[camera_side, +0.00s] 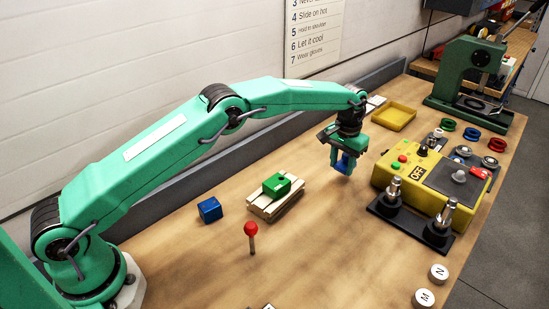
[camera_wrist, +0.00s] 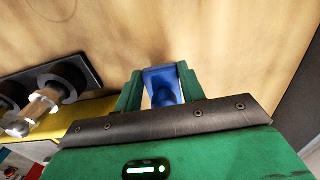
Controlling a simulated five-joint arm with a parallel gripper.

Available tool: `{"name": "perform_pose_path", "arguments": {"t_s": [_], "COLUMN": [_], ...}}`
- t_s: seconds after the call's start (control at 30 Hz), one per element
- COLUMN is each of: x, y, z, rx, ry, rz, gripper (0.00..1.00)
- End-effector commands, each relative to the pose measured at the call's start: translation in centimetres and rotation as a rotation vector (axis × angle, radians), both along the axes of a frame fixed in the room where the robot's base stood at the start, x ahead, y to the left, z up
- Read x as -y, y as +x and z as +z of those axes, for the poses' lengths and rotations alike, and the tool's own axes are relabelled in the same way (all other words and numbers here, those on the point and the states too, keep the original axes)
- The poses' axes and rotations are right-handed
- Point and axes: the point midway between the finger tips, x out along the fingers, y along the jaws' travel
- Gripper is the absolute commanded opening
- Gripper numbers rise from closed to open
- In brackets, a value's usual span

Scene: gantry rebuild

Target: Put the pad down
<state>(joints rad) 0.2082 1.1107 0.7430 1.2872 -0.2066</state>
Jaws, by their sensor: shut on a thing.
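My gripper (camera_side: 343,168) is above the table at the middle right of the side view, pointing down. It is shut on a blue piece, which I take to be the pad (camera_side: 342,163). In the wrist view the blue pad (camera_wrist: 164,82) sits between the two green fingers (camera_wrist: 160,92), with a rounded darker blue part near the palm. The fingers hide its sides. It appears held clear of the table (camera_side: 335,235); the exact gap is hard to tell.
Right of my gripper stand a yellow control box (camera_side: 425,180) and a black base with metal posts (camera_side: 410,222). A yellow tray (camera_side: 393,117) is behind. Left are a green block (camera_side: 277,185) on a wooden pallet (camera_side: 262,207), a blue cube (camera_side: 209,210) and a red-knobbed stick (camera_side: 251,231).

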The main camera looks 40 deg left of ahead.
Motion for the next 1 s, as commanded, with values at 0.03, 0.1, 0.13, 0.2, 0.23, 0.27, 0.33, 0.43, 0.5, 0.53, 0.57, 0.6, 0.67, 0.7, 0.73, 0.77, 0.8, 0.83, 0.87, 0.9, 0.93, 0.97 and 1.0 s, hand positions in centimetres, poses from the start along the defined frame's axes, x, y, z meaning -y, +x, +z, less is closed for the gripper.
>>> {"name": "perform_pose_path", "arguments": {"t_s": [0.03,0.1,0.13,0.2,0.23,0.27,0.33,0.43,0.5,0.53,0.57,0.6,0.67,0.7,0.73,0.77,0.8,0.83,0.87,0.9,0.93,0.97,1.0], "x": [0.0,0.0,0.0,0.0,0.0,0.0,0.0,0.0,0.0,0.0,0.0,0.0,0.0,0.0,0.0,0.0,0.0,0.0,0.0,0.0,0.0,0.0,0.0], "y": [0.0,0.0,0.0,0.0,0.0,0.0,0.0,0.0,0.0,0.0,0.0,0.0,0.0,0.0,0.0,0.0,0.0,0.0,0.0,0.0,0.0,0.0,0.0], "z": [0.0,-0.1,-0.2,-0.7,-1.0,-1.3,-2.1,-3.2,-3.7,-3.9,-4.0,-4.0,-4.0,-4.0,-4.0,-4.0,-4.0,-4.0,-4.0,-4.1,-4.2,-4.3,-4.3], "rx": [0.000,0.000,0.000,-0.001,-0.002,-0.003,-0.002,-0.002,-0.001,0.000,0.000,0.000,0.000,0.000,0.000,0.000,0.000,0.000,0.000,0.000,0.000,0.000,-0.001], "ry": [0.000,0.000,0.000,0.000,0.000,0.001,0.000,0.000,0.000,0.000,0.000,0.000,0.000,0.000,0.000,0.000,0.000,0.000,0.000,0.000,0.000,0.000,0.000], "rz": [0.000,0.000,0.000,0.000,0.000,0.000,0.000,0.000,0.000,0.000,0.000,0.000,0.000,0.000,0.000,0.000,0.000,0.000,0.000,0.000,0.000,0.000,0.000], "gripper": [0.16,0.16,0.16,0.16,0.16,0.16,0.16,0.16,0.16,0.16,0.16,0.16,0.16,0.16,0.16,0.16,0.16,0.16,0.16,0.16,0.16,0.16,0.41]}}
